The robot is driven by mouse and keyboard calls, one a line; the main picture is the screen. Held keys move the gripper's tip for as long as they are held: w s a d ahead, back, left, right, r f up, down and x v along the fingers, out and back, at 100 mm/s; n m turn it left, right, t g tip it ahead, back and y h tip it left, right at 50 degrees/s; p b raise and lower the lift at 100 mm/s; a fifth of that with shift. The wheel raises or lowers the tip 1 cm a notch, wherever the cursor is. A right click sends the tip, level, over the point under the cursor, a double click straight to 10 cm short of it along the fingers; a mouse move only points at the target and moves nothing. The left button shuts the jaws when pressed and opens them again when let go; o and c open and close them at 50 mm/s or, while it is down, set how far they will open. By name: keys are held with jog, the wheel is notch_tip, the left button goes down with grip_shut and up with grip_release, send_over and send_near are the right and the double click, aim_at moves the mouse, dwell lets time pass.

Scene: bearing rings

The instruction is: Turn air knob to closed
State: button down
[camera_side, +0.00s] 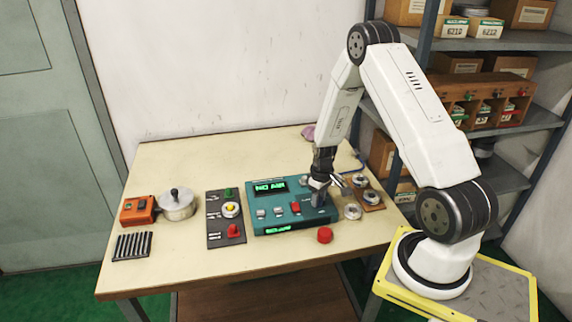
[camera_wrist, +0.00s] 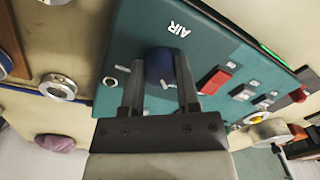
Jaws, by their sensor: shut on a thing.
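The air knob (camera_wrist: 159,65) is dark blue and round, beside the white word AIR on a teal control panel (camera_wrist: 215,40). In the side view the teal panel (camera_side: 262,219) stands on the table, and its display reads "NO AIR" in green. My gripper (camera_wrist: 157,85) is shut on the air knob, one finger on each side of it. In the side view my gripper (camera_side: 319,196) is at the right end of the panel and hides the knob. A small white mark shows beside the knob in the wrist view; I cannot tell the knob's setting.
A red button (camera_side: 325,235) stands in front of the panel. Metal rings (camera_side: 352,212) lie to the right, some on a brown board. A dark plate with a yellow-centred ring (camera_side: 231,210), a pot (camera_side: 176,205) and an orange box (camera_side: 138,210) are to the left.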

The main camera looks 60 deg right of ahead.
jog(key=shift+c, duration=1.7)
grip_release()
jog(key=shift+r, duration=0.2)
jog(key=shift+d+r, duration=0.15)
jog(key=shift+r, duration=3.6)
jog(key=shift+w+a+r, duration=0.1)
jog(key=shift+a+r, duration=0.1)
jog(key=shift+a, duration=0.2)
jog(key=s+a+r+n+t, duration=0.1)
jog(key=a+r, duration=0.4)
jog(key=a, duration=0.7)
jog(key=s+a+r+n+t, duration=0.1)
jog(key=s+a+r, duration=0.3)
jog(key=a, duration=0.7)
jog(key=shift+s+a+r+t, duration=0.2)
jog(key=shift+a+r+t, duration=0.15)
jog(key=shift+r, duration=0.2)
